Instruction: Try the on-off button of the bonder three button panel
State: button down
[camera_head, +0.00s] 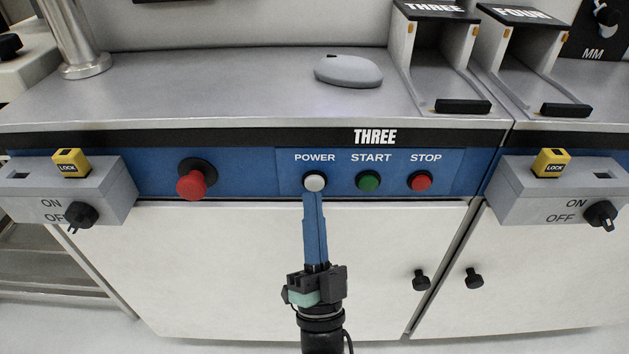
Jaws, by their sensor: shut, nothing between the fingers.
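The blue button panel (285,172) labelled THREE runs along the bench front. On it are a white POWER button (316,182), a green START button (369,181) and a red STOP button (420,181). My gripper (313,196) has long blue fingers closed together and points up at the POWER button from below. The fingertips overlap the button's lower edge in the picture. I cannot tell whether they touch it.
A red knob (191,184) sticks out left of the buttons. Grey ON/OFF boxes with yellow locks (72,163) jut out on both sides. A grey mouse-like object (348,71) lies on the bench top. White cabinet doors (220,270) with black knobs are below.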

jog(key=s+p, duration=0.2)
jog(key=s, duration=0.3)
dwell(0.4)
dwell(0.6)
